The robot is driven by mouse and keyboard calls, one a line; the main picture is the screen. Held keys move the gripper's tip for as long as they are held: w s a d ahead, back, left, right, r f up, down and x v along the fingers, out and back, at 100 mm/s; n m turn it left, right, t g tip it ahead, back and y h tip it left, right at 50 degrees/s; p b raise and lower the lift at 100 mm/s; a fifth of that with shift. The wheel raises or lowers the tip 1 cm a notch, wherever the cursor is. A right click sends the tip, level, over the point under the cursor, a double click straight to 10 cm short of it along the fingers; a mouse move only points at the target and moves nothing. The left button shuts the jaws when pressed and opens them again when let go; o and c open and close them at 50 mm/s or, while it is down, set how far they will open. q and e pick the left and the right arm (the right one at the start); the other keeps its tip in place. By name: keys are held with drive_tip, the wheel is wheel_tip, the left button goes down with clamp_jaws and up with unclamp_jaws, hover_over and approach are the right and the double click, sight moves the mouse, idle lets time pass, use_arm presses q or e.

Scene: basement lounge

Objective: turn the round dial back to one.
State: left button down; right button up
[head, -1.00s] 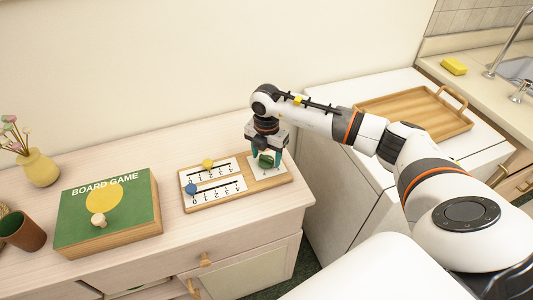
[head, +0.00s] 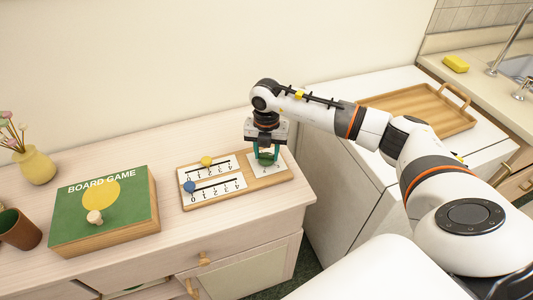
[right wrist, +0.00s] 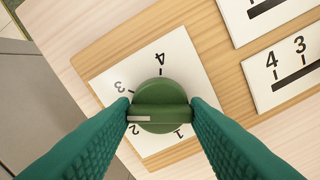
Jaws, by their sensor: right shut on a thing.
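The round green dial (right wrist: 160,105) sits on a white card (right wrist: 186,70) with the numbers 1 to 4 around it. A bar crosses its top, with a white mark at its left end in the right wrist view, close to the 2. My right gripper (head: 267,153) points down over the dial, which shows in the head view (head: 267,159) between its teal fingers. The fingers are shut on the dial's bar, one at each end. The card lies at the right end of a wooden board (head: 219,203). My left gripper is not in view.
Beside the dial, the board carries two slider scales with a yellow knob (head: 206,161) and a blue knob (head: 190,187). A board game box (head: 125,225), a yellow vase (head: 38,166) and a brown cup (head: 18,230) stand to the left. A wooden tray (head: 410,105) lies at right.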

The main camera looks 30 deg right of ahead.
drive_tip(key=n+b, duration=0.3)
drive_tip(key=n, duration=0.4)
drive_tip(key=n+b, duration=0.3)
drive_tip(key=n, duration=0.3)
drive_tip(key=shift+n, duration=0.3)
drive_tip(key=n+b, duration=0.2)
drive_tip(key=n, duration=0.3)
drive_tip(key=shift+w, duration=0.1)
drive_tip(key=shift+r+n+b, duration=0.1)
drive_tip(key=shift+n+b, duration=0.6)
drive_tip(key=shift+n, duration=1.8)
drive_tip(key=o, duration=1)
drive_tip(key=shift+c, duration=0.2)
